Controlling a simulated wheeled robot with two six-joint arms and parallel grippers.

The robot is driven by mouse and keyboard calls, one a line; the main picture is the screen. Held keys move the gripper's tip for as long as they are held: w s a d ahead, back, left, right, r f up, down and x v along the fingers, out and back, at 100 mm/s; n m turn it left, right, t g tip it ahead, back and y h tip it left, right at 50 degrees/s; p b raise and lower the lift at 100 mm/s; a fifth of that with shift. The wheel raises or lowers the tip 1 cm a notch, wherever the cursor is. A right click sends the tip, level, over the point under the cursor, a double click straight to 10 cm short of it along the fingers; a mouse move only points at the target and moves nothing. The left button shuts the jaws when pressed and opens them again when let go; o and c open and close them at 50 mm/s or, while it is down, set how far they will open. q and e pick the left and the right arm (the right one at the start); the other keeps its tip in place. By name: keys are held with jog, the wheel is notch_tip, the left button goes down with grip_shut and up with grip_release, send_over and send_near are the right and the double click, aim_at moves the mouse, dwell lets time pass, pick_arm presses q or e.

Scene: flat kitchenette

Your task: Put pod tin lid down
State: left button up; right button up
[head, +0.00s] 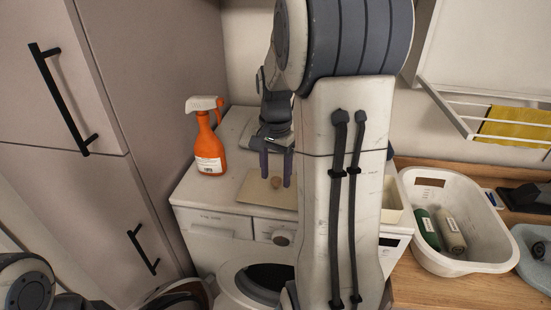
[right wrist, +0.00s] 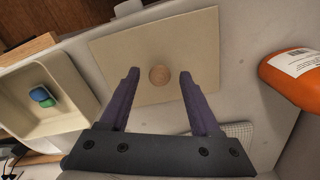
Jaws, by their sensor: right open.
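The pod tin lid (head: 254,191), a flat beige square, appears to lie on top of the white washing machine. It also shows in the right wrist view (right wrist: 118,58), with a round brown knob (right wrist: 159,75) at its middle. My right gripper (head: 276,181) is open above the lid, its two dark fingers on either side of the knob with gaps. The open cream pod tin (right wrist: 62,115) holds a blue and green pod (right wrist: 42,96); in the head view my arm hides most of it. My left gripper is not in view.
An orange spray bottle (head: 208,148) stands left of the lid, close to the right gripper in the wrist view. A white basin (head: 456,263) with two bottles sits on the wooden counter at right. Tall cabinets (head: 160,90) stand at left.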

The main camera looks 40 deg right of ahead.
aim_at(276, 179)
notch_tip(276, 179, up, 12)
jog(key=b, duration=0.1)
jog(key=s+a+f+n, duration=0.1)
jog(key=a+f+n, duration=0.3)
jog(key=a, duration=0.6)
jog(key=s+a+f+n, duration=0.1)
jog(key=a+f+n, duration=0.2)
jog(key=a+n, duration=0.5)
jog(key=s+a+f+n, duration=0.3)
jog(key=s+a+n, duration=0.1)
jog(key=s+a, duration=0.2)
jog(key=s+a+f+n+y, duration=0.1)
jog(key=s+a+f+n, duration=0.3)
jog(key=s+a, duration=0.3)
jog(key=shift+s+f+n, duration=0.25)
jog(key=shift+s+n, duration=0.35)
jog(key=shift+n, duration=0.2)
jog(key=shift+f, duration=0.1)
